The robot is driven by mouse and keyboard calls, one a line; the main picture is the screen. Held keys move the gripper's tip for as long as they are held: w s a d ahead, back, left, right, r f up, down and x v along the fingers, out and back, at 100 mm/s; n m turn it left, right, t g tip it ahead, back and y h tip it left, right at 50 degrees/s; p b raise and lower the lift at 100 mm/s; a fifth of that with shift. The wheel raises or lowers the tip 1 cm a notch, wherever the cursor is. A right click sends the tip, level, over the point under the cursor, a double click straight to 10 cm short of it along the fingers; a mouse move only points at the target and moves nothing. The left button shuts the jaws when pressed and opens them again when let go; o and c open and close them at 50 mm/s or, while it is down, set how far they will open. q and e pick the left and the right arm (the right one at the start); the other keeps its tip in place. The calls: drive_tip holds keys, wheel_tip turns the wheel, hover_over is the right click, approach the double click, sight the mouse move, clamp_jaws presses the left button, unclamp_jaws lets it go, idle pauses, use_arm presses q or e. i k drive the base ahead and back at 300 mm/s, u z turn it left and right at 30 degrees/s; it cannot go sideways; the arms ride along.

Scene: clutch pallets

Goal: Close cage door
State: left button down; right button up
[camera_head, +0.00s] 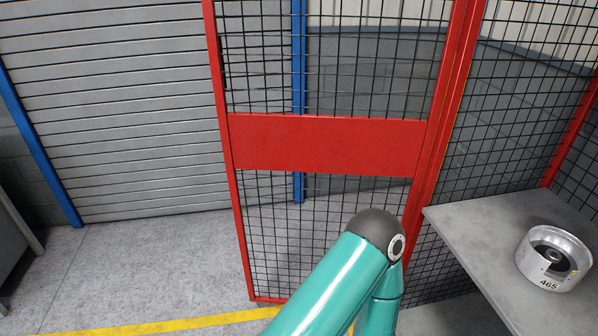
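The cage door (320,143) has a red frame, black wire mesh and a wide red panel across its middle. It stands upright, joined at its right side to a red post (455,75) of the cage. Its left edge (238,200) stands free, with no post touching it, so the door looks open. A small dark fitting (223,68) sits on that left edge. A teal arm of mine with a dark rounded joint rises in front of the door's lower right part and hides some of it. Neither gripper is in view.
A grey shelf (465,225) at the right holds a metal clutch drum (553,262) marked 465. Mesh cage walls stand behind it. A grey roller shutter (120,100) and blue posts are behind the door. The floor at left is clear, crossed by a yellow line (170,326).

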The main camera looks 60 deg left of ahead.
sight(349, 145)
drive_tip(key=u, duration=1.5)
drive_tip(key=i, duration=0.1)
drive_tip(key=z, duration=2.55)
drive_tip(key=k, duration=1.35)
drive_tip(key=z, duration=2.1)
drive_tip(key=i, duration=0.1)
drive_tip(key=u, duration=4.15)
drive_tip(key=i, duration=0.35)
drive_tip(key=u, duration=0.8)
drive_tip(key=i, duration=0.55)
drive_tip(key=z, duration=0.2)
